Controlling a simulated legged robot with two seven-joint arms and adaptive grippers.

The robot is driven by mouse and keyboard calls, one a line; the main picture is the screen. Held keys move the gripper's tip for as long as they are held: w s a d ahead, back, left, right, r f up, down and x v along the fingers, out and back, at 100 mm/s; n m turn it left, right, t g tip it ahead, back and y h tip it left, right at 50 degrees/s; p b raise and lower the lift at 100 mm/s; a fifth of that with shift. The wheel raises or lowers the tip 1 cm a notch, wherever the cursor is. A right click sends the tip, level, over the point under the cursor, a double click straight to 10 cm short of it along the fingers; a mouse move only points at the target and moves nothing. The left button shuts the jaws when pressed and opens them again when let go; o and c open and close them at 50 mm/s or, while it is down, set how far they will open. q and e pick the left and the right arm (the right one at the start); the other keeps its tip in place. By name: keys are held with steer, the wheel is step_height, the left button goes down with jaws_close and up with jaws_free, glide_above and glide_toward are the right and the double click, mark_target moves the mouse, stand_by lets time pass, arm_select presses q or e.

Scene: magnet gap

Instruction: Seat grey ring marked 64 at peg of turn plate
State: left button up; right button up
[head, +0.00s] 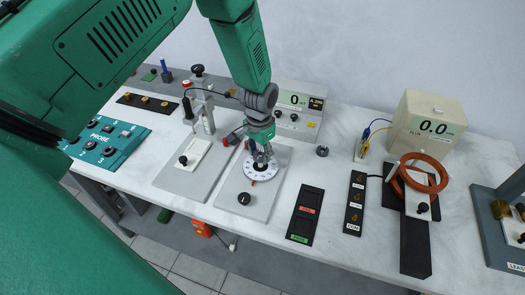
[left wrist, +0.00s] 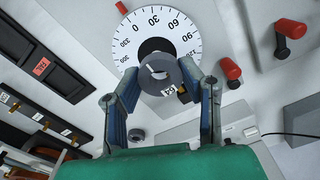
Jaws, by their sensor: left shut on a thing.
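The turn plate (head: 251,173) is a white numbered dial on a grey base plate; it also shows in the left wrist view (left wrist: 188,37). Its dark centre (left wrist: 152,46) is partly covered by a grey ring (left wrist: 160,75). My left gripper (head: 262,158) is over the dial, its two fingers on either side of this ring in the left wrist view (left wrist: 163,84). It is shut on the ring. A small tag on the ring is too small to read surely. I cannot tell the ring's height above the dial, and the peg is not clearly visible. My right gripper is out of view.
A second grey ring (head: 322,151) lies on the bench to the right. A black knob (head: 244,198) stands in front of the dial. Red-handled parts (left wrist: 291,28) sit near the dial. A black tray (head: 305,214) and a meter box (head: 298,113) are nearby.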

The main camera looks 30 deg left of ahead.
arm_select(q)
steer(key=shift+a+f, duration=0.25)
steer(key=shift+f, duration=0.15)
steer(key=shift+d+r, duration=0.15)
steer(key=shift+d, duration=0.5)
steer(key=shift+a, duration=0.85)
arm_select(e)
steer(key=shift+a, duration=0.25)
arm_select(q)
steer(key=shift+d, duration=0.15)
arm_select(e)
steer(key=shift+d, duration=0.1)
arm_select(q)
steer(key=shift+d, duration=0.4)
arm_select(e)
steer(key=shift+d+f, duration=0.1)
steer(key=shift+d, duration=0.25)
